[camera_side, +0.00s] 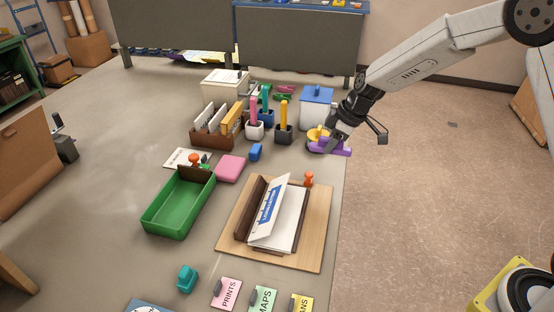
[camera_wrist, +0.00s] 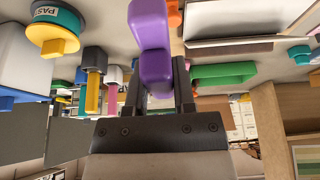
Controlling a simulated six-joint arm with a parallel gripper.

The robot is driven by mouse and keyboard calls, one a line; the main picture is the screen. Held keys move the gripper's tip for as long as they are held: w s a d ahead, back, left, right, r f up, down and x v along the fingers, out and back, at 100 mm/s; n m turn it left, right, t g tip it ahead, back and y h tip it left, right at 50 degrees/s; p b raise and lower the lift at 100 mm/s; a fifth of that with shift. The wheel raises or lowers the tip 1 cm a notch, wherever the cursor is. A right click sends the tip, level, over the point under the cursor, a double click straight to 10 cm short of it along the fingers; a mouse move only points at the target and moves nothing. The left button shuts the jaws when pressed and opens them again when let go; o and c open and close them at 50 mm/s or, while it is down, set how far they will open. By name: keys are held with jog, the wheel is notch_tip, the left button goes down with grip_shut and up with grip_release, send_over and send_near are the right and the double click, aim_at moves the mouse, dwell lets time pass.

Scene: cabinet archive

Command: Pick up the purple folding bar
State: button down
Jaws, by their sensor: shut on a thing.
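The purple folding bar (camera_side: 341,151) is at the right edge of the grey table in the side view, at the end of my gripper (camera_side: 333,143). In the wrist view the purple bar (camera_wrist: 152,62) sits between the two dark fingers of my gripper (camera_wrist: 158,82), and its far part runs out of the top of the picture. My gripper is shut on the bar. The fingers hide part of it in the side view, and I cannot tell whether it touches the table.
A yellow-topped round pot (camera_side: 314,134) stands right beside the bar; it shows as the labelled paste pot (camera_wrist: 52,22) in the wrist view. A white box with a blue lid (camera_side: 317,96) stands behind. A wooden board (camera_side: 312,257) with an open folder lies in front.

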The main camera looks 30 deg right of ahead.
jog(key=shift+s+r, duration=0.25)
jog(key=shift+s, duration=0.35)
jog(key=shift+s+r, duration=0.3)
jog(key=shift+s, duration=0.3)
jog(key=shift+s+r, duration=0.25)
jog(key=shift+s, duration=0.35)
jog(key=c, duration=1.2)
grip_release()
grip_shut()
jog(key=a+f+n+g, duration=0.2)
jog(key=a+n+g, duration=0.4)
jog(key=a+n, duration=1.2)
jog(key=a, duration=0.5)
jog(key=shift+s, duration=0.4)
